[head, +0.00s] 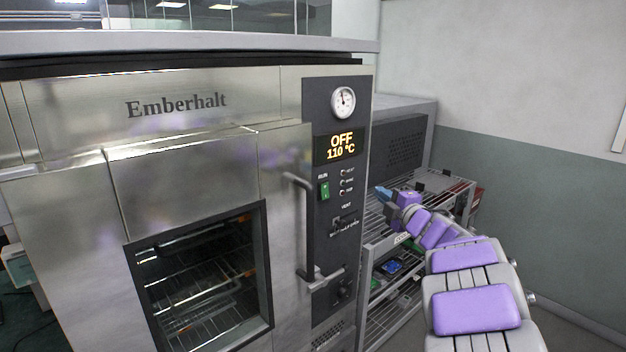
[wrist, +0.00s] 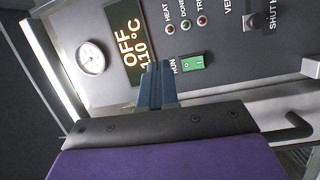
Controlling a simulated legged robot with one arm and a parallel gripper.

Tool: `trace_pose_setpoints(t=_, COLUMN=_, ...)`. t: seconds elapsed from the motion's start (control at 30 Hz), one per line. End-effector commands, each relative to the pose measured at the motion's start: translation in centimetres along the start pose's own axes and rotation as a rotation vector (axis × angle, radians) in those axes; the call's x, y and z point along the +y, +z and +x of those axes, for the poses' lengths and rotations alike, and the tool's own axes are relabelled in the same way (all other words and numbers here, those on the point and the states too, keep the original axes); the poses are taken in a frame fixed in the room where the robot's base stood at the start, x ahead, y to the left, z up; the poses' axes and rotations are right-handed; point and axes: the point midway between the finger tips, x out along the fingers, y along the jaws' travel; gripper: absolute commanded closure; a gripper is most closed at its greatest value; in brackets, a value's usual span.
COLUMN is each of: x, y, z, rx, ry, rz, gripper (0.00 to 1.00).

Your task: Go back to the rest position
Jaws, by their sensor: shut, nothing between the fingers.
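My gripper (head: 384,193) is to the right of the oven's control panel in the head view, at the end of my purple and grey arm. In the wrist view my gripper (wrist: 155,72) shows blue fingers shut together with nothing between them. The fingers point toward the control panel (wrist: 225,50), near the green run switch (wrist: 195,62). I cannot tell the exact gap between fingertips and panel. The oven display (head: 341,145) reads OFF and 110 °C.
The steel Emberhalt oven (head: 60,200) fills the left and middle. Its vertical door handle (head: 301,230) sticks out. A wire shelf rack (head: 380,320) holding several items stands behind my arm. A wall (head: 550,200) is at the right, with open space before it.

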Motion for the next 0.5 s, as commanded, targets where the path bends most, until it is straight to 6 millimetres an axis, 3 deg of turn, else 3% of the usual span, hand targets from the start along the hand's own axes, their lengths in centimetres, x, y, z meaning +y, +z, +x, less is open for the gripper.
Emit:
trace_pose_setpoints(t=0.1, x=2.0, y=2.3, z=-2.4, rx=-0.228, ry=-0.021, rz=0.097, gripper=1.00)
trace_pose_setpoints(t=0.27, x=2.2, y=4.3, z=-7.6, rx=-0.525, ry=-0.060, rz=0.278, gripper=1.00)
trace_pose_setpoints(t=0.37, x=1.1, y=4.5, z=-11.8, rx=-0.696, ry=-0.094, rz=0.414, gripper=1.00)
trace_pose_setpoints(t=0.5, x=-1.8, y=2.8, z=-18.1, rx=-0.914, ry=-0.165, rz=0.618, gripper=1.00)
